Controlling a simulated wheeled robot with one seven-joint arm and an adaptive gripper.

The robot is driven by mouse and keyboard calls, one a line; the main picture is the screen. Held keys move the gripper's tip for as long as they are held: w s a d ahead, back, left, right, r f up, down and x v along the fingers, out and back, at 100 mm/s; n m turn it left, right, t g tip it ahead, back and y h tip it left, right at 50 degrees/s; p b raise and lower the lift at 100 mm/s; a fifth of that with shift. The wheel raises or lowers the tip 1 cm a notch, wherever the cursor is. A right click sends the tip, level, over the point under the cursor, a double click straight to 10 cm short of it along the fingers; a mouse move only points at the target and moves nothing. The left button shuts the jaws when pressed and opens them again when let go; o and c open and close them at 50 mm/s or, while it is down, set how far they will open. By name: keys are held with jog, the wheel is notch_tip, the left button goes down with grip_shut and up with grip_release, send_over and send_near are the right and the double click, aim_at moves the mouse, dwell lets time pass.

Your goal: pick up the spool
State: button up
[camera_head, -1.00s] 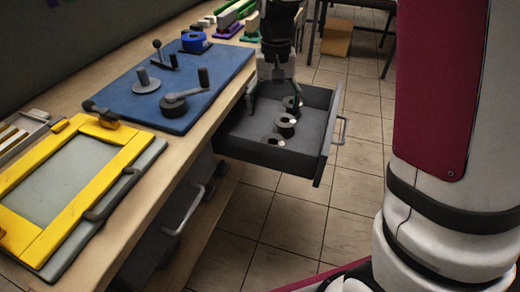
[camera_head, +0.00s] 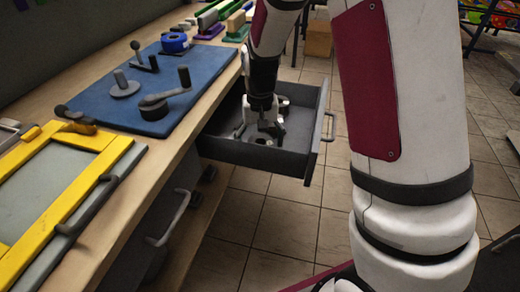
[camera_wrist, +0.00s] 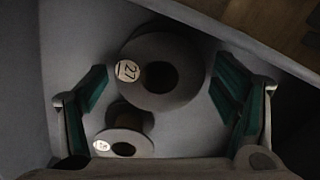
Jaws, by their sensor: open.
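My gripper (camera_head: 262,128) is down inside the open grey drawer (camera_head: 313,130), pointing downward. In the wrist view its green-padded fingers (camera_wrist: 160,90) are wide apart with nothing held. A dark spool with a round pale label reading 27 (camera_wrist: 166,97) lies between and slightly beyond the fingers, its hole facing up. A smaller spool with a pale label (camera_wrist: 137,149) lies nearer the palm, also between the fingers. In the head view, one dark spool (camera_head: 284,106) shows behind the gripper; the gripper partly hides the spools beneath it.
The drawer walls stand close around my gripper. Tiled floor (camera_head: 290,215) lies open beside the drawer.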

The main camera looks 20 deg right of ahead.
jog(key=shift+f, duration=0.1)
jog(key=c, duration=1.2)
notch_tip(320, 180, up, 18)
jog(key=p, duration=0.4)
